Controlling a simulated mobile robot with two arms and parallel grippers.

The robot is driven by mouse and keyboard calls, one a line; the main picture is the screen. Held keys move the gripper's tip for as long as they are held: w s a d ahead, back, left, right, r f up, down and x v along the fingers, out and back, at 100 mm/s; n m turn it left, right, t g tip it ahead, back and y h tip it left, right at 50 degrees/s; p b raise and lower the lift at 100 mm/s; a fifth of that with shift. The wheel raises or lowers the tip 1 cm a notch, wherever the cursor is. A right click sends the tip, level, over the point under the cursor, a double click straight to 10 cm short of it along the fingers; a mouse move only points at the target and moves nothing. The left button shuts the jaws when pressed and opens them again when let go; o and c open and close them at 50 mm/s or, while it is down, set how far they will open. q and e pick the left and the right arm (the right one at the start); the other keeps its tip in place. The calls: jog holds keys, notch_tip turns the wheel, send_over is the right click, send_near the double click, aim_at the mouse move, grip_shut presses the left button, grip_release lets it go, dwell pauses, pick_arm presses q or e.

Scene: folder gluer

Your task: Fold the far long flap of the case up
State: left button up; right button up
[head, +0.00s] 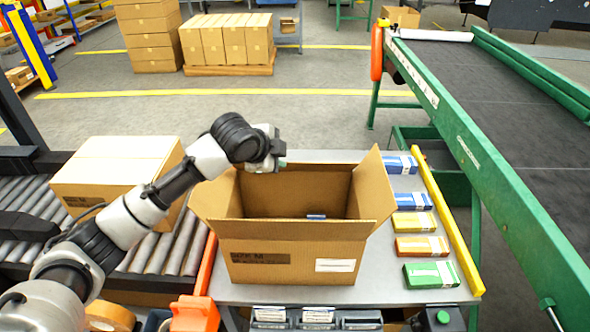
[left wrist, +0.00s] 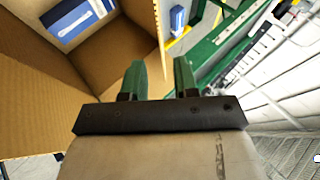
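The open cardboard case (head: 292,252) stands on the grey table. Its left short flap (head: 213,197) and right short flap (head: 372,189) lean outward. The far long flap is not seen standing above the far rim; the case wall hides what lies behind. A small blue and white box lies inside the case, clearer in the left wrist view (left wrist: 76,17). My left gripper (head: 277,160) is above the far rim, near its left end. In the left wrist view its green fingers (left wrist: 160,75) are apart with nothing between them. My right gripper is not in view.
Several blue, yellow, orange and green boxes (head: 431,273) lie right of the case, beside a yellow rail (head: 446,220). A green-framed conveyor (head: 500,190) runs along the right. A closed carton (head: 118,170) sits on the rollers (head: 180,255) at left.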

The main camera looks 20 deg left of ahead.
aim_at(293, 163)
pick_arm(q)
jog(key=x, duration=0.4)
jog(key=shift+a+f, duration=0.1)
jog(key=shift+a, duration=0.1)
jog(key=shift+x, duration=3.1)
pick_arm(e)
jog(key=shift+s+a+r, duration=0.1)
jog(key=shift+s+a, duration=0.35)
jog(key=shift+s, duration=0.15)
pick_arm(q)
jog(key=shift+d, duration=0.15)
jog(key=shift+c, duration=0.3)
grip_shut()
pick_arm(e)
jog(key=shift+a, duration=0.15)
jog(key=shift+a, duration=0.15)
